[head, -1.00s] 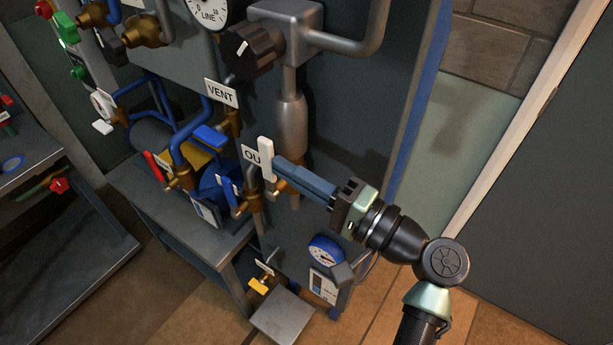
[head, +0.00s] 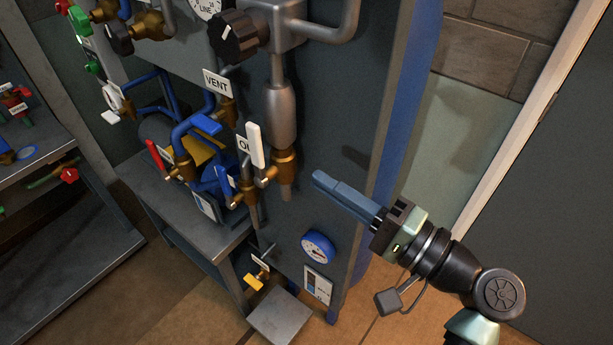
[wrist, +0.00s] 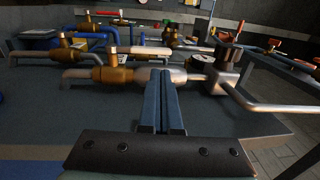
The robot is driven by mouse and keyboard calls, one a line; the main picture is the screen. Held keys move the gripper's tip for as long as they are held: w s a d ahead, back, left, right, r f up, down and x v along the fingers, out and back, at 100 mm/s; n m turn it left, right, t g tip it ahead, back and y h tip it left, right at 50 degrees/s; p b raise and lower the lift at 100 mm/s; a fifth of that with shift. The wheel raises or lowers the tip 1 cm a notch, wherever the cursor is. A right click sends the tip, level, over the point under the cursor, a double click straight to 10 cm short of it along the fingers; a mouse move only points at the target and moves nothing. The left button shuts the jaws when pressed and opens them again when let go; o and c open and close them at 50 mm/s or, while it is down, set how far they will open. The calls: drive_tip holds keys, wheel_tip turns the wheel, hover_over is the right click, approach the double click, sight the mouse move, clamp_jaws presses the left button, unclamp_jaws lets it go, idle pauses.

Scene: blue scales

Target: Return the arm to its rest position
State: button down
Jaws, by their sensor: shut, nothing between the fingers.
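My gripper (head: 318,180) shows at the right of the head view, in front of the dark panel. Its two blue fingers lie together with nothing between them. Its tip is apart from the white-handled valve (head: 255,146), which is to its left beside a partly hidden label. In the wrist view my gripper (wrist: 162,88) points toward the brass fittings and the grey pipe (wrist: 205,82). My arm runs down to the lower right corner of the head view.
The panel (head: 350,115) carries a VENT label (head: 217,84), a black knob (head: 233,37) and a round blue gauge (head: 318,247). A metal bench (head: 150,190) stands at left. Free floor and a grey door (head: 560,190) lie to the right.

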drive_tip(key=v, duration=0.4)
drive_tip(key=w+a+r+n+t+h, duration=0.2)
drive_tip(key=w+r+t+h, duration=0.15)
drive_tip(key=r, duration=0.35)
drive_tip(key=w+a+r+n+t+h, duration=0.25)
drive_tip(key=w+r+h, duration=0.25)
drive_tip(key=r, duration=0.3)
drive_tip(key=s+r+n+t+h, duration=0.1)
drive_tip(key=s+r+t+h, duration=0.1)
drive_tip(key=r, duration=0.5)
drive_tip(key=s+a+r+t+h, duration=0.1)
drive_tip(key=s+r+t+h, duration=0.1)
drive_tip(key=s+r+t, duration=0.2)
drive_tip(key=s+r+n+t+h, duration=0.1)
drive_tip(key=s+r+t+h, duration=0.2)
drive_tip(key=s+r, duration=0.4)
wheel_tip(320, 180, up, 4)
drive_tip(key=shift+a+r+n+t, duration=0.2)
drive_tip(key=shift+n+t, duration=0.15)
drive_tip(key=shift+t, duration=0.25)
drive_tip(key=shift+d, duration=0.1)
